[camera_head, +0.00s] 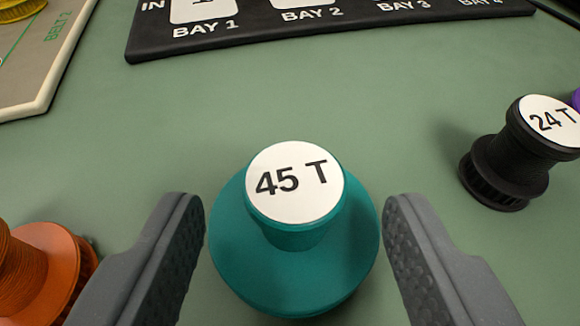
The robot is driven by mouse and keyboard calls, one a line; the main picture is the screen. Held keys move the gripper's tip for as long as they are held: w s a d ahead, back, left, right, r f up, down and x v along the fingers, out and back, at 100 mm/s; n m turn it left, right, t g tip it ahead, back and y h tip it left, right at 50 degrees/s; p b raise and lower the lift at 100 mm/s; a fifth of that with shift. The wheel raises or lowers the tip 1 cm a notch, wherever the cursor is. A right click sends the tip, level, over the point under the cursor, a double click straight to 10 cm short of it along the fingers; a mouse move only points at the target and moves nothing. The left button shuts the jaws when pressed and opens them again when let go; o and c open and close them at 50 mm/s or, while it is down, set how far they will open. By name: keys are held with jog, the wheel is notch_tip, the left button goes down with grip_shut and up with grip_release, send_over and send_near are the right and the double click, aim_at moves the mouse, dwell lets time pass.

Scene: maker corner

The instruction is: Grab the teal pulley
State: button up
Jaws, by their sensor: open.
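The teal pulley (293,265) stands upright on the green surface at the lower middle of the view. It has a wide round base, a narrower hub and a white top label reading "45 T". My gripper (294,220) is open, with one grey finger to the left of the pulley and the other to its right. The pulley lies between the two fingers, with a small gap showing at each side. I cannot tell how high the fingertips are above the surface.
A black pulley (505,160) labelled "24 T" stands at the right, with a bit of something purple behind it. An orange ribbed part (45,265) is close to my left finger. A black bay board (330,32) and a beige board (45,70) lie at the back. The middle surface is clear.

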jog(key=shift+x, duration=1.1)
jog(key=c, duration=1)
jog(key=shift+r, duration=0.1)
